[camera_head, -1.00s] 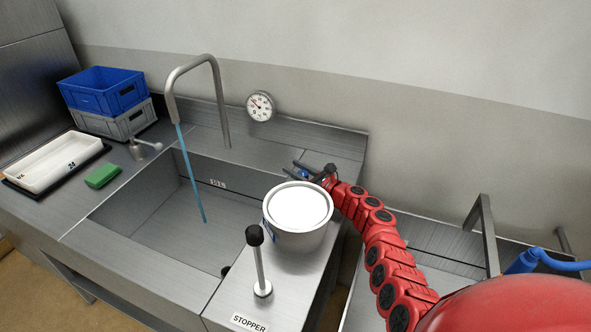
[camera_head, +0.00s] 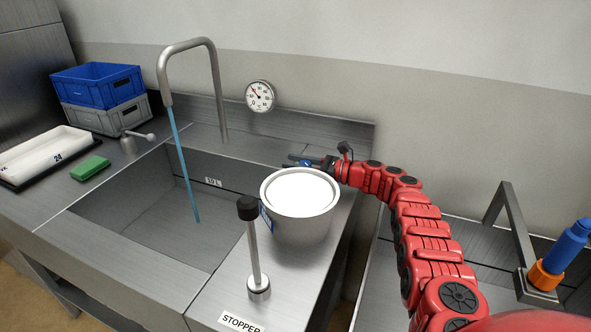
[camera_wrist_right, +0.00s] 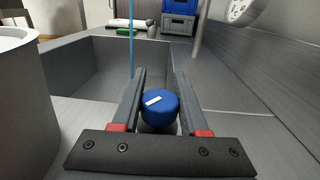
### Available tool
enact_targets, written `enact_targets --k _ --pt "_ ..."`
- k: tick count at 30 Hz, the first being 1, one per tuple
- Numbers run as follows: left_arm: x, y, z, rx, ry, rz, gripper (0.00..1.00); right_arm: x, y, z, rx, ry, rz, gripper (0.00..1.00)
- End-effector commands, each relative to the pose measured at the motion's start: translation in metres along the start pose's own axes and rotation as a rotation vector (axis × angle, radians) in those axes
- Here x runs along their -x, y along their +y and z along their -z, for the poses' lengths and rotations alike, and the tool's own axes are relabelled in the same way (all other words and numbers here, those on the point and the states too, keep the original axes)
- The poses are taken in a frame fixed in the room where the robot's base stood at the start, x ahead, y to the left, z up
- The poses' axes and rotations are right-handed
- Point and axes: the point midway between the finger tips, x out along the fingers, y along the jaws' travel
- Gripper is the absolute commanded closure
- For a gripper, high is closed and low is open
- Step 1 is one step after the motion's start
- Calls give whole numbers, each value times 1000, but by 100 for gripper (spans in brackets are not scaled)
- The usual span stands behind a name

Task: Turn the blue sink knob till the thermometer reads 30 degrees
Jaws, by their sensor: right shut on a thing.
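The blue knob (camera_wrist_right: 160,106) has a white mark on top, and sits on the sink counter. In the right wrist view it is between the two dark fingers of my right gripper (camera_wrist_right: 160,75), which is shut on it. In the head view the right gripper (camera_head: 299,160) and a bit of the blue knob (camera_head: 306,163) show behind the pot. The round white thermometer (camera_head: 259,97) is on the wall behind the sink; its needle points up and left, but the numbers are too small to read surely. Blue water runs from the faucet (camera_head: 215,90). My left gripper is not in view.
A metal pot with a white top (camera_head: 300,225) stands right in front of the knob. A stopper lever (camera_head: 253,250) rises nearer the front. The sink basin (camera_head: 150,230) lies left. Blue and grey crates (camera_head: 95,85) stand at the back left.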

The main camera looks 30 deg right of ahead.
Motion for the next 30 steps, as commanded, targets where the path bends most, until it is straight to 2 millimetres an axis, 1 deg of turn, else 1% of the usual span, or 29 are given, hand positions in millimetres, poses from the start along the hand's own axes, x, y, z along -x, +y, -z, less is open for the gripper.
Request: enact_targets --k 7,8,9,12,20,23,26,29,30 --pt "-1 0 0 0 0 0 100 -1 1 -2 0 -2 -2 100" --pt "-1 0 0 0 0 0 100 -1 1 -2 1 -3 -2 51" --pt "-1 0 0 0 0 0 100 -1 0 -2 1 -3 -1 44" --pt "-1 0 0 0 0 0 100 -1 0 -3 2 -3 -1 26" --pt "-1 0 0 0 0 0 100 0 0 -3 3 -3 0 26" --pt "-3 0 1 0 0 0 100 4 -1 -4 3 -3 2 26" --pt "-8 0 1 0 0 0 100 17 -1 -4 2 -2 4 26" --pt "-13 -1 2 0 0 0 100 37 -1 -5 2 -3 4 26" --pt "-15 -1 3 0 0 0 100 48 -2 -5 2 -3 6 26"
